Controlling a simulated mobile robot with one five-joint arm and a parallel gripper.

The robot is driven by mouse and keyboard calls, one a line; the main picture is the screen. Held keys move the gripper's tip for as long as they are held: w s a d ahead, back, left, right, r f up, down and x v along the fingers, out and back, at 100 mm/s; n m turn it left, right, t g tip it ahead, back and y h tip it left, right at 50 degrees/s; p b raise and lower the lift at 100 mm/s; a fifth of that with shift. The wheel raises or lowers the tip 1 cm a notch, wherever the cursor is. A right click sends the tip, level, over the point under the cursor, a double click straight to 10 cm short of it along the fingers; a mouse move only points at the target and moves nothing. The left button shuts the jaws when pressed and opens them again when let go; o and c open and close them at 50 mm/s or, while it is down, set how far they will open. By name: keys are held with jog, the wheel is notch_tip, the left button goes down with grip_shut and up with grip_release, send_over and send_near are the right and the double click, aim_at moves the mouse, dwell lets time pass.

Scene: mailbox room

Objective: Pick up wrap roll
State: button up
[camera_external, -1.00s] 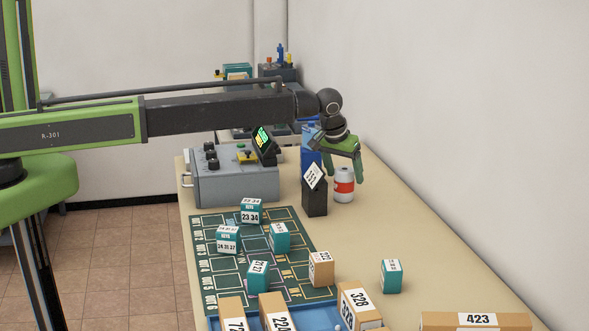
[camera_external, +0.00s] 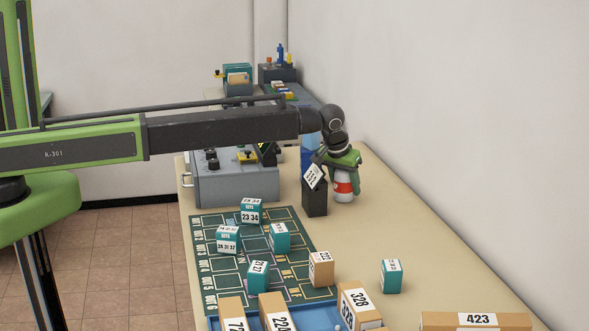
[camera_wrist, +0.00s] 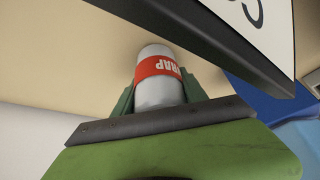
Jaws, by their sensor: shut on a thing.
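The wrap roll (camera_external: 343,187) is a white cylinder with a red band. It stands upright on the table, close to the wall side. My gripper (camera_external: 344,176) is over it from above, with its green fingers around the roll's upper part. In the wrist view the roll (camera_wrist: 158,85) sits between the two fingers (camera_wrist: 157,92), which are shut on it, and part of the word "WRAP" shows on the band.
A black stand with a white sign (camera_external: 315,195) is just left of the roll, very near my gripper. A grey control box (camera_external: 235,185) is further left. Teal boxes (camera_external: 258,277) and tan boxes (camera_external: 321,268) stand in front. The wall (camera_external: 480,140) rises on the right.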

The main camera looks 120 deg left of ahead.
jog(key=shift+c, duration=1.1)
jog(key=shift+r, duration=0.1)
